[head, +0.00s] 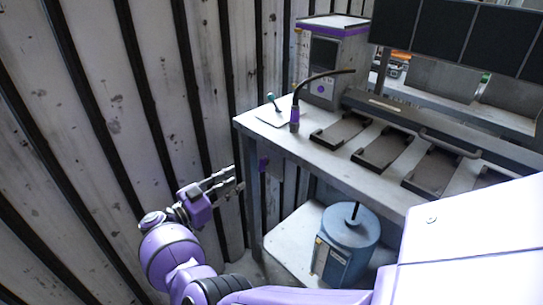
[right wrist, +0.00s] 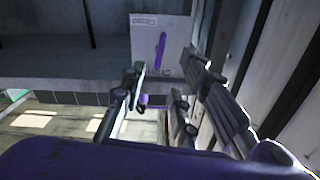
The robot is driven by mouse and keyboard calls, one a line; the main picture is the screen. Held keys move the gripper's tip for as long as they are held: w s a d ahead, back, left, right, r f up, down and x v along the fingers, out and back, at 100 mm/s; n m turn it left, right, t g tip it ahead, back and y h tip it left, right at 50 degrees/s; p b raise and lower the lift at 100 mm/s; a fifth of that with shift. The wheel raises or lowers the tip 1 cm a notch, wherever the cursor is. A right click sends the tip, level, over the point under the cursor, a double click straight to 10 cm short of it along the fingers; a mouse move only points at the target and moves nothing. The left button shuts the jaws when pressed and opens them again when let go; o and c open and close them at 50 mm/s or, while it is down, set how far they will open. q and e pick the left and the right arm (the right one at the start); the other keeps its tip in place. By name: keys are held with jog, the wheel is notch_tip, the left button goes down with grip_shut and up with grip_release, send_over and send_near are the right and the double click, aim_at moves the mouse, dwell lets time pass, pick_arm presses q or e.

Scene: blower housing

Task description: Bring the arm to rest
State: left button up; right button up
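My right arm (head: 170,255) is purple and reaches in from the bottom of the head view. Its gripper (head: 237,179) is open and empty, in front of the ribbed wall and left of the workbench's near-left leg. In the right wrist view the two dark fingers (right wrist: 163,72) stand apart. A pale panel with a purple mark (right wrist: 160,45) shows beyond them, and a small purple piece (right wrist: 150,100) shows in the gap; I cannot tell whether it is part of the gripper. My left gripper is not in view.
The workbench (head: 310,150) carries a grey-and-purple machine (head: 325,62), a black gooseneck on a purple base (head: 294,120) and several dark trays (head: 385,152). A blue-grey canister (head: 345,243) stands on a low white surface below. The ribbed wall (head: 95,120) fills the left.

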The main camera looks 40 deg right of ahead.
jog(key=shift+a+r, duration=0.15)
jog(key=shift+a, duration=0.55)
